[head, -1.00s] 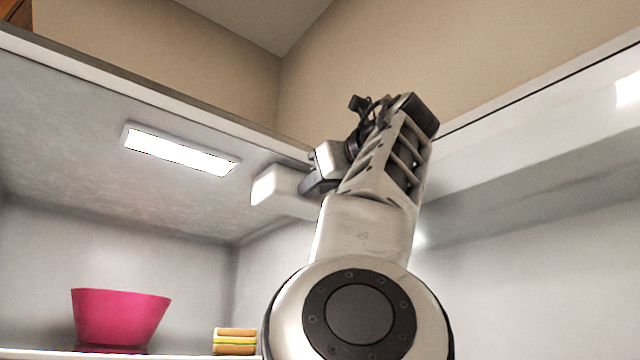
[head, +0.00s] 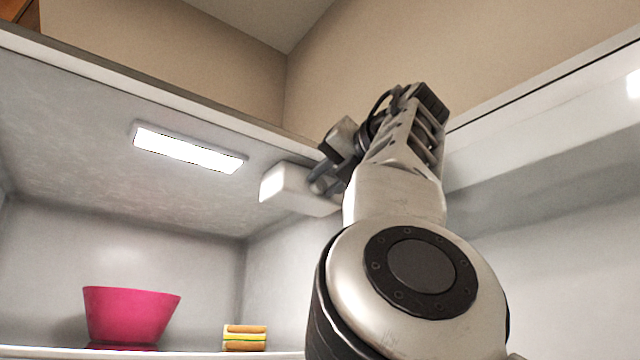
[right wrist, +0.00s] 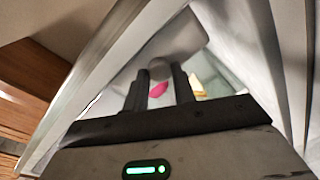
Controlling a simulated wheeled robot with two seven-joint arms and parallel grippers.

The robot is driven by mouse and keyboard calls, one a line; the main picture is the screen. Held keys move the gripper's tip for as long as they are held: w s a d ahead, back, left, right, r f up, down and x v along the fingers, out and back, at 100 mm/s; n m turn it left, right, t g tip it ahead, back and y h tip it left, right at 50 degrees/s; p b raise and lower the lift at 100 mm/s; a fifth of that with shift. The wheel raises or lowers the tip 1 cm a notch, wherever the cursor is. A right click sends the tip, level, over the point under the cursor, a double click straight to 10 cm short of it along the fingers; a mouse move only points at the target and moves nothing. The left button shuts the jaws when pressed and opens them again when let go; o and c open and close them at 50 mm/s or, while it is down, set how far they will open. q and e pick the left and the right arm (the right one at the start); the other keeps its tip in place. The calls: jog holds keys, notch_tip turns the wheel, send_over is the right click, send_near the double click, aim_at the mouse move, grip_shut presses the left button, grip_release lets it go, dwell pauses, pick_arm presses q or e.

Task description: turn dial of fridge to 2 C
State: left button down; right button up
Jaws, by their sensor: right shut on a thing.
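The fridge (head: 70,120) stands open, and I look up into its upper part. A white box (head: 300,190) sits under the fridge ceiling on the right inner side. My right gripper (head: 322,180) is at the right end of this box. In the right wrist view a round grey dial (right wrist: 160,67) shows at the tips of the two dark fingers, and the gripper (right wrist: 161,80) is shut on it. The dial's marks and setting cannot be read. The arm and gripper hide the dial in the head view. My left gripper is not in view.
A pink bowl (head: 130,314) and a small layered sandwich-like item (head: 245,338) stand on the shelf (head: 200,354) below. A lit lamp (head: 188,150) is set in the ceiling. The fridge's top front edge (head: 200,100) passes close to my right gripper.

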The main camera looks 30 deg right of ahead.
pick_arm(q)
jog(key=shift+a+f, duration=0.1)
pick_arm(e)
jog(key=shift+m, duration=0.5)
jog(key=o, duration=1)
jog(key=shift+s, duration=0.2)
pick_arm(q)
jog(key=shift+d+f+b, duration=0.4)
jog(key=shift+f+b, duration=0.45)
jog(key=shift+b, duration=1.05)
pick_arm(e)
jog(key=s+r, duration=0.1)
jog(key=s, duration=1.4)
jog(key=shift+s+d, duration=0.3)
jog(key=shift+d, duration=0.05)
jog(key=shift+r, duration=0.1)
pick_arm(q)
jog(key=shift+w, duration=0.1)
